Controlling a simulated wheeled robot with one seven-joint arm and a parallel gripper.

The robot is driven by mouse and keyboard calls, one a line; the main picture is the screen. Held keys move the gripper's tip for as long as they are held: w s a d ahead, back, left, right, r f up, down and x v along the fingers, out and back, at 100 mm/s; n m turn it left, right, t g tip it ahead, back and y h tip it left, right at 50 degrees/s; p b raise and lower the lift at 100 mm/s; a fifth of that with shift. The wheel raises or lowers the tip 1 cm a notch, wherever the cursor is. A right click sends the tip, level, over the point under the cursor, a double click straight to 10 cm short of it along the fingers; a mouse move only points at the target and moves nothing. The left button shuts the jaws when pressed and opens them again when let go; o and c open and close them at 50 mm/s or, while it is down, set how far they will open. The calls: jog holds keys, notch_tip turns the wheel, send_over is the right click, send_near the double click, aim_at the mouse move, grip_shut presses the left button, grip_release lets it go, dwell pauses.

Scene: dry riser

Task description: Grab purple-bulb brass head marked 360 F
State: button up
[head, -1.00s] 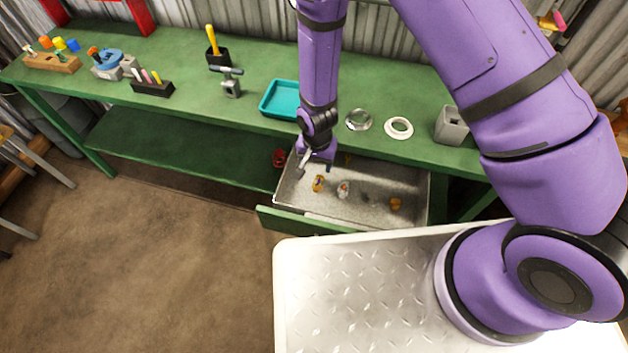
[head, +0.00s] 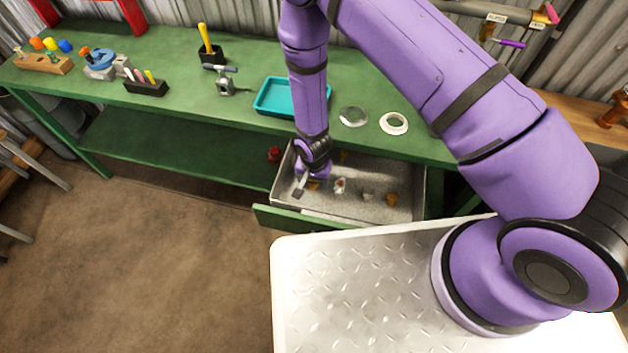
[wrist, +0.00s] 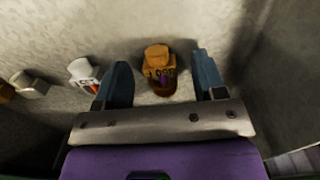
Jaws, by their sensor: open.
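The brass head with a purple bulb (wrist: 158,70) lies on the drawer floor in the wrist view, between my two open fingers and apart from both. Its marking is too small to read. In the head view this brass head (head: 313,185) is partly hidden by my gripper (head: 301,188), which is down inside the open drawer (head: 375,214). In the wrist view my gripper (wrist: 158,88) is open and empty. A white head with a red-orange bulb (wrist: 84,73) lies to the left of the left finger.
Further heads lie to the right in the drawer, a pale one (head: 368,196) and a brass one (head: 391,199). The drawer walls stand close around my gripper. A teal tray (head: 288,97) and two rings sit on the green bench (head: 180,90) above.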

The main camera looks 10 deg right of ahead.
jog(key=shift+f, duration=0.25)
jog(key=c, duration=1.1)
jog(key=shift+r, duration=0.2)
